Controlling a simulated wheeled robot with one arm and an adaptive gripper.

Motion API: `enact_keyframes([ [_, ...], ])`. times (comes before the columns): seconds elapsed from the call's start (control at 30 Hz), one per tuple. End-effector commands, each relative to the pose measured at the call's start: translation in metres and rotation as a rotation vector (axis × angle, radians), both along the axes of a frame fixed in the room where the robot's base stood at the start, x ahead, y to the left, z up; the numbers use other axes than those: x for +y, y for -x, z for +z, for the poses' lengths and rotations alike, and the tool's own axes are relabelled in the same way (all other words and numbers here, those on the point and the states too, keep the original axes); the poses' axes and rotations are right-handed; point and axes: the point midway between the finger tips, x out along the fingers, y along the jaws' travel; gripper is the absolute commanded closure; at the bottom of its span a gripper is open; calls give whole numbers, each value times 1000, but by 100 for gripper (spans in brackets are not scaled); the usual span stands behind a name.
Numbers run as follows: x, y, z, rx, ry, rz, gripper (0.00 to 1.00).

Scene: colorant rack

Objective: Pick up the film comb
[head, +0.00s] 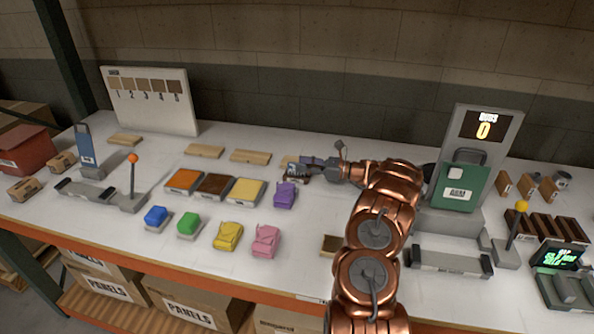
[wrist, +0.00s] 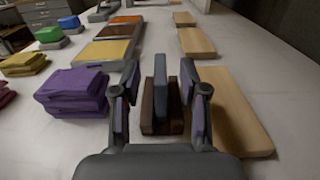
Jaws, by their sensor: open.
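A slate-blue upright slab (wrist: 160,79), which looks like the film comb, stands in a dark brown slotted block (wrist: 149,106) in the wrist view. My gripper (wrist: 160,90) is open, with one finger on each side of the slab and block. Gaps show between the fingers and the slab, and nothing is held. In the head view my gripper (head: 299,171) is low over the table's middle, largely covering the slab and block.
A purple folded cloth (wrist: 75,92) lies close left of my gripper, and a wooden plank (wrist: 228,108) close right. Orange, brown and yellow trays (head: 244,191) lie further left. A green panel on a display stand (head: 461,187) stands to the right.

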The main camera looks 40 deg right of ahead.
Motion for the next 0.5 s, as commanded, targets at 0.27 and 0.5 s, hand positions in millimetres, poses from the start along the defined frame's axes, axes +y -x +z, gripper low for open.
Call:
enact_keyframes([
  [0.27,20,-21,0,2,1,1,56],
  [0.5,34,-38,0,0,0,0,56],
])
